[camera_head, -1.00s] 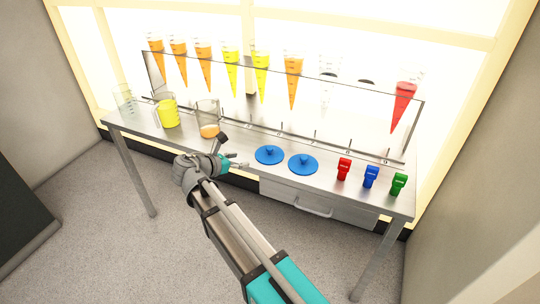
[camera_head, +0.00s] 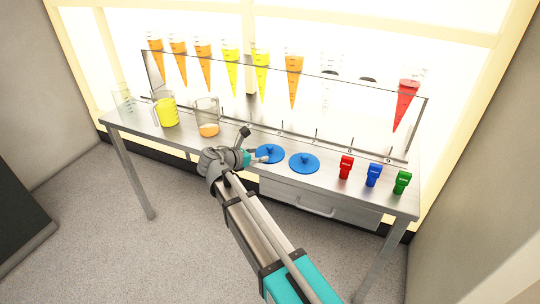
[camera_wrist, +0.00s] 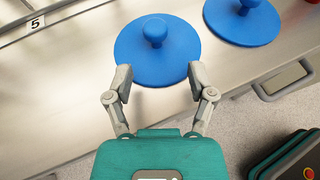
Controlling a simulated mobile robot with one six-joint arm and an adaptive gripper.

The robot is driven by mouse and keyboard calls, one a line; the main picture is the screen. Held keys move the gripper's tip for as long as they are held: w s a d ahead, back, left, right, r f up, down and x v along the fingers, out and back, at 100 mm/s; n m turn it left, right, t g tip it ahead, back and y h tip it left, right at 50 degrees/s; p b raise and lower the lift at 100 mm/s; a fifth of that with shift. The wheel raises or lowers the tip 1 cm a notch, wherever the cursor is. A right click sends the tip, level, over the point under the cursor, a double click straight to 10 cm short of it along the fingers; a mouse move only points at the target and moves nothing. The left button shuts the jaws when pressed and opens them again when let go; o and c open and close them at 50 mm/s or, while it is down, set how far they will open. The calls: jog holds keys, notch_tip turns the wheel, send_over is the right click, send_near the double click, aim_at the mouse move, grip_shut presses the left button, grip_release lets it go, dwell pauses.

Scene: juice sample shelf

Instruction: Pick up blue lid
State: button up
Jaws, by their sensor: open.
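Two round blue lids with knobs lie on the metal table. The left blue lid (camera_head: 270,154) is beside my gripper (camera_head: 262,157), and the right blue lid (camera_head: 304,163) is farther along. In the wrist view, my gripper (camera_wrist: 160,82) is open, with its fingertips at the near edge of the left lid (camera_wrist: 157,58). The knob stands beyond the fingertips, with nothing held between them. I cannot tell whether the fingers touch the lid. The right lid (camera_wrist: 243,20) is partly cut off at the top of the wrist view.
Red (camera_head: 346,167), blue (camera_head: 373,175) and green (camera_head: 401,183) clamp-like items stand to the right. A beaker with orange liquid (camera_head: 208,129) and a yellow jug (camera_head: 167,112) stand to the left. A clear rack panel with several cones (camera_head: 294,82) runs behind. A drawer handle (camera_wrist: 287,80) is below.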

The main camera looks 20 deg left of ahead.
aim_at(269, 150)
jog(key=shift+w, duration=0.15)
jog(key=shift+r+b+x, duration=0.15)
jog(key=shift+b+x, duration=0.2)
jog(key=shift+x, duration=0.9)
jog(key=shift+r+b+x, duration=0.1)
jog(key=shift+b+x, duration=0.25)
jog(key=shift+x, duration=0.9)
jog(key=shift+w, duration=0.15)
grip_shut()
